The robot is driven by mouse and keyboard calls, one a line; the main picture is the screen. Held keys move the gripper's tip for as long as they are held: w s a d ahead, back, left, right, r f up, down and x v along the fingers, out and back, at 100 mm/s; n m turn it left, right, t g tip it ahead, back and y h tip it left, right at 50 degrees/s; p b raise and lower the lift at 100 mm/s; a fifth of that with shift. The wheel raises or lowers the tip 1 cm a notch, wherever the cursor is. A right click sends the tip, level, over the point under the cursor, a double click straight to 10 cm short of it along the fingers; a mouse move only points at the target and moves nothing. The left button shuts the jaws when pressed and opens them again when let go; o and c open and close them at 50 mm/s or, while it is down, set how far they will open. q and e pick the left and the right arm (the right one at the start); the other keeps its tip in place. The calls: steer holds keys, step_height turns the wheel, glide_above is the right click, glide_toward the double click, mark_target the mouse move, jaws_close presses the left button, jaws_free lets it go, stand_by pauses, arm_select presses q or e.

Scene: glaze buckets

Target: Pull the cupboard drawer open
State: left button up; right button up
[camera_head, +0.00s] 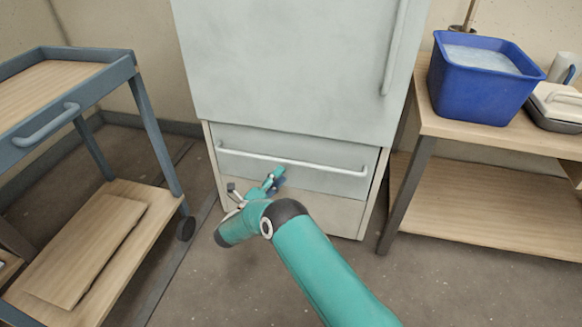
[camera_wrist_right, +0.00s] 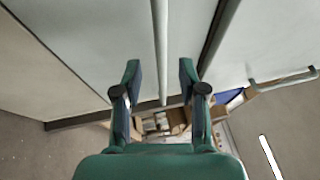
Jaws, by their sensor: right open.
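The pale cupboard (camera_head: 300,75) stands in the middle of the head view. Its grey-blue drawer (camera_head: 290,172) sits below the large door and looks closed. A white horizontal bar handle (camera_head: 292,160) runs across the drawer front. My right gripper (camera_head: 270,182) is just below the handle in the head view, partly hidden by its own wrist. In the right wrist view, the right gripper (camera_wrist_right: 159,66) is open, its two fingers apart. The drawer handle (camera_wrist_right: 160,40) shows as a bar in the gap between them; I cannot tell how deep it sits. My left gripper is not in view.
A grey-blue trolley (camera_head: 70,118) with wooden shelves stands on the left. The floor in front of the cupboard is clear apart from my arm.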

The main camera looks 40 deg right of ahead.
mark_target(292, 164)
steer(key=b+x, duration=0.1)
steer(key=x, duration=0.5)
steer(key=shift+w+d+r, duration=0.1)
steer(key=shift+d+r, duration=0.05)
steer(key=shift+d, duration=0.25)
jaws_close()
